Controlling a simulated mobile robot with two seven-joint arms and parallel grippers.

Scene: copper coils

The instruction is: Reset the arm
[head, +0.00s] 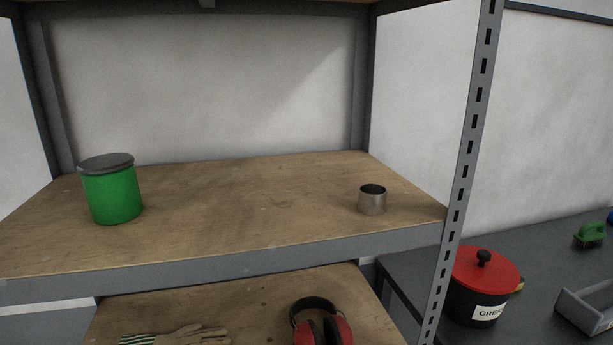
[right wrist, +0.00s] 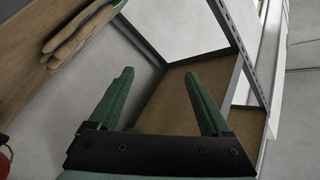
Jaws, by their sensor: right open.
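My right gripper (right wrist: 160,100) shows in the right wrist view with its two green fingers spread wide and nothing between them. Beyond the fingers are a bare wooden shelf board (right wrist: 182,90) and grey metal posts. Neither gripper shows in the head view. My left gripper is in neither view. No copper coil can be made out in these frames.
A wooden shelf (head: 240,210) holds a green can (head: 112,196) and a small metal cup (head: 372,201). Red earmuffs (head: 338,331) and gloves (head: 185,336) lie on the lower shelf. A red-lidded grease pot (head: 483,285) stands right of the metal post (head: 467,170).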

